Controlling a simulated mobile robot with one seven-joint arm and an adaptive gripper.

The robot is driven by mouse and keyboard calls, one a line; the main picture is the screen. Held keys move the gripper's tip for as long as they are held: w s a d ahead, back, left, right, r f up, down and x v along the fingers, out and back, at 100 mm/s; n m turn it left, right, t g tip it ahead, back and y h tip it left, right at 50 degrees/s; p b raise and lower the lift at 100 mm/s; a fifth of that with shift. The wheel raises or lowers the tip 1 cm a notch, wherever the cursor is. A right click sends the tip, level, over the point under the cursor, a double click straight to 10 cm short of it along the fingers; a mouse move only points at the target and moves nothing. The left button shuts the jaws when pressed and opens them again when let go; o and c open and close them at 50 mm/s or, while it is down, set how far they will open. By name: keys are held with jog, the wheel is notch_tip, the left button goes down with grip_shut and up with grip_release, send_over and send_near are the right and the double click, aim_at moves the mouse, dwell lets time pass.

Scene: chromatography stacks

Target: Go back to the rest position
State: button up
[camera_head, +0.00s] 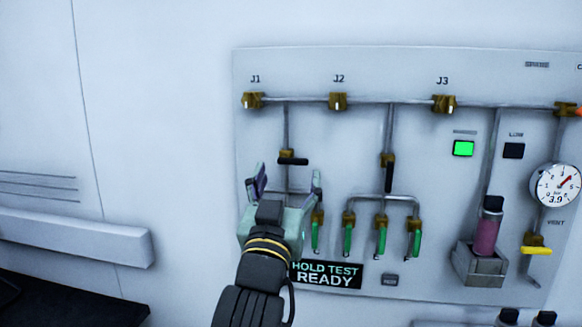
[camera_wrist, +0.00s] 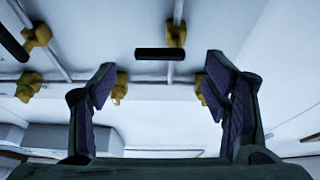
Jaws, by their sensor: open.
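My gripper (camera_head: 286,182) is open and empty in front of the lower left part of a wall panel (camera_head: 320,68). Its two fingers point up, spread wide, below a black valve handle (camera_head: 294,161) that lies level under the J1 line. In the wrist view my gripper (camera_wrist: 160,95) shows both fingers apart, with the black handle (camera_wrist: 160,54) beyond and between them. I cannot tell the exact gap between fingers and panel. My gripper hides part of the panel's lower left, including part of the lower left pipework.
A black handle (camera_head: 389,178) under J2 hangs down. Several green handles (camera_head: 381,241) hang below. A pink-filled vial (camera_head: 487,228) stands in a grey holder, near a gauge (camera_head: 556,185) reading 3.9 and a yellow handle (camera_head: 536,250). A display (camera_head: 326,274) reads HOLD TEST READY. A green light (camera_head: 463,148) is lit.

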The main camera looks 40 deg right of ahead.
jog(key=shift+s+a+f, duration=0.3)
jog(key=shift+s+a, duration=0.15)
jog(key=shift+a, duration=0.05)
